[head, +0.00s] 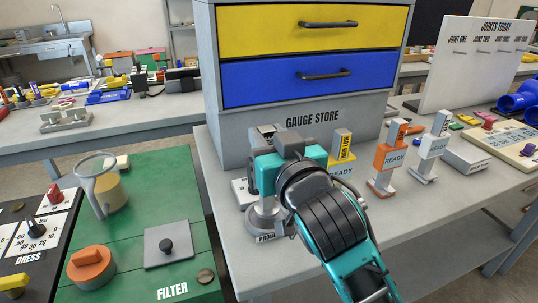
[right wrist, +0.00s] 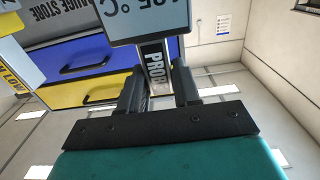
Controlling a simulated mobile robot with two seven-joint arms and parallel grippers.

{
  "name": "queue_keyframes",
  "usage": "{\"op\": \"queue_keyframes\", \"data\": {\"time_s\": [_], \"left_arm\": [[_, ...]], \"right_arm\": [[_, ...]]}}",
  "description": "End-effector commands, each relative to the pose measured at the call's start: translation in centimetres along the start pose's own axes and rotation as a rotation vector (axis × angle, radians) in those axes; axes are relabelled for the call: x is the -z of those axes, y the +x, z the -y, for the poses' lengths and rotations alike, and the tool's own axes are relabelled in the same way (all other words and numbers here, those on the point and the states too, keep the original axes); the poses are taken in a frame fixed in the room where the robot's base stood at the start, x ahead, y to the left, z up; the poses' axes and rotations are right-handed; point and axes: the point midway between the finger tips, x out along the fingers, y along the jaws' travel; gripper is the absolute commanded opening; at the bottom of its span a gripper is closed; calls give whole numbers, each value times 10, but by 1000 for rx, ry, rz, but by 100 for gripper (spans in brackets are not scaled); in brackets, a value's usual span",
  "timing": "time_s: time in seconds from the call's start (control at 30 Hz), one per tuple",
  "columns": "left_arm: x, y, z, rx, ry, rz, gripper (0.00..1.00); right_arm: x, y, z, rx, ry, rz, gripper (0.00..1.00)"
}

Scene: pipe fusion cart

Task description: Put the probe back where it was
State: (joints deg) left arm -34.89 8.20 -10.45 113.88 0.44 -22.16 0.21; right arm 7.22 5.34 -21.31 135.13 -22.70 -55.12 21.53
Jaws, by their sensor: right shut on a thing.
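The probe (right wrist: 155,62) shows in the right wrist view as an upright dark stem lettered PROBE with a grey display head (right wrist: 150,22) above it. My right gripper (right wrist: 158,88) is shut on this stem, with a finger on each side. In the head view my right gripper (head: 278,158) is at the front left of the gauge store bench and hides most of the probe. A round grey stand (head: 266,222) labelled PROBE is directly below the gripper. Whether the probe's lower end touches the stand is hidden. My left gripper is not in view.
The gauge store cabinet (head: 312,117), with yellow and blue drawers, stands close behind the gripper. A yellow gauge (head: 343,150), an orange gauge (head: 388,158) and a white gauge (head: 431,147) stand to the right. A green FILTER board (head: 150,225) is at left.

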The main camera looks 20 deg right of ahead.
Motion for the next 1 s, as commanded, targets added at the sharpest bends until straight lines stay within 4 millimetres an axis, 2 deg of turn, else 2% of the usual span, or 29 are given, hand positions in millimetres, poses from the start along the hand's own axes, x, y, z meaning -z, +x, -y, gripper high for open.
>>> {"op": "queue_keyframes", "data": {"time_s": [0.03, 0.13, 0.57, 0.6, 0.83, 1.0], "left_arm": [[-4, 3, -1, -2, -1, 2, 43], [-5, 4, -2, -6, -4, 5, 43], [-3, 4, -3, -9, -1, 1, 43], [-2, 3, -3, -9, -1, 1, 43], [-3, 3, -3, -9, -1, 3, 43], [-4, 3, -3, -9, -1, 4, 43]], "right_arm": [[-12, 0, 0, -1, -1, 1, 0], [-20, 0, 0, 0, -1, -2, 0], [-25, 0, 0, 0, 1, -3, 0], [-24, 0, 0, 0, 0, -1, 36], [-24, 0, 0, 0, 0, -1, 58], [-24, 0, 0, 0, 0, -1, 58]]}}
